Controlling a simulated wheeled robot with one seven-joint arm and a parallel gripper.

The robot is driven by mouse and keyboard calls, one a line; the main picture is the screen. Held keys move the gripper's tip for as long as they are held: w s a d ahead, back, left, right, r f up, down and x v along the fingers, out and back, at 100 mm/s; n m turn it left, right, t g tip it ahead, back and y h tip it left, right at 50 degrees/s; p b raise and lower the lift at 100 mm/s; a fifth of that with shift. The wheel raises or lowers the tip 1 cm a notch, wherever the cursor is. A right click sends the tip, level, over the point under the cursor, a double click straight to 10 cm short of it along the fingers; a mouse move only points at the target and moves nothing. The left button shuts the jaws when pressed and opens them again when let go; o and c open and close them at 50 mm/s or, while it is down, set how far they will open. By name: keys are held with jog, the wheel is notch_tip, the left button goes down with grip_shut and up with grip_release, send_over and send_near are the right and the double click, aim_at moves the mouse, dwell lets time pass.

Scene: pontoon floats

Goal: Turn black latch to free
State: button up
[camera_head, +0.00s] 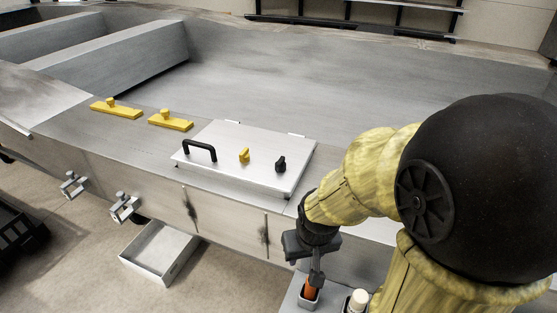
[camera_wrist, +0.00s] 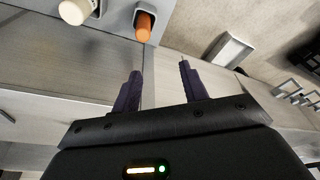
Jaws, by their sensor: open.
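The black latch (camera_head: 281,164) is a small dark knob at the right end of a pale metal hatch lid (camera_head: 235,172). A yellow latch (camera_head: 244,155) stands left of it on the same lid, and a black handle (camera_head: 200,149) is further left. The lid looks shut. My gripper (camera_head: 308,272) points down, right of and nearer than the lid, apart from the latch. In the wrist view its two dark fingers (camera_wrist: 160,88) are spread, with nothing between them. The latch does not show clearly in the wrist view.
A grey holder (camera_wrist: 112,12) with an orange-handled item (camera_wrist: 145,24) and a white-capped item (camera_wrist: 75,10) is close to my gripper. Two yellow pieces (camera_head: 116,109) (camera_head: 171,121) lie left of the lid. A white open box (camera_head: 160,250) stands on the floor. Clamps (camera_head: 124,206) stick out from the side.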

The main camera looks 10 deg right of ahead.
aim_at(280, 161)
jog(key=shift+o, duration=0.4)
jog(key=shift+r, duration=0.15)
jog(key=w+a+r+n+h+p, duration=0.1)
jog(key=w+r+n+p, duration=0.1)
jog(key=w+r+n, duration=0.8)
jog(key=w+a+r+n+t+h+p, duration=0.1)
jog(key=w+a+r+n+p, duration=0.1)
jog(key=w+r+n, duration=0.8)
jog(key=w+n+p, duration=0.1)
jog(key=w+n, duration=0.2)
jog(key=n, duration=0.6)
jog(key=shift+r+h, duration=0.2)
jog(key=shift+h, duration=0.1)
jog(key=shift+a, duration=0.1)
jog(key=p+x, duration=0.2)
jog(key=x, duration=1.5)
jog(key=shift+w+f, duration=0.2)
jog(key=shift+w, duration=0.05)
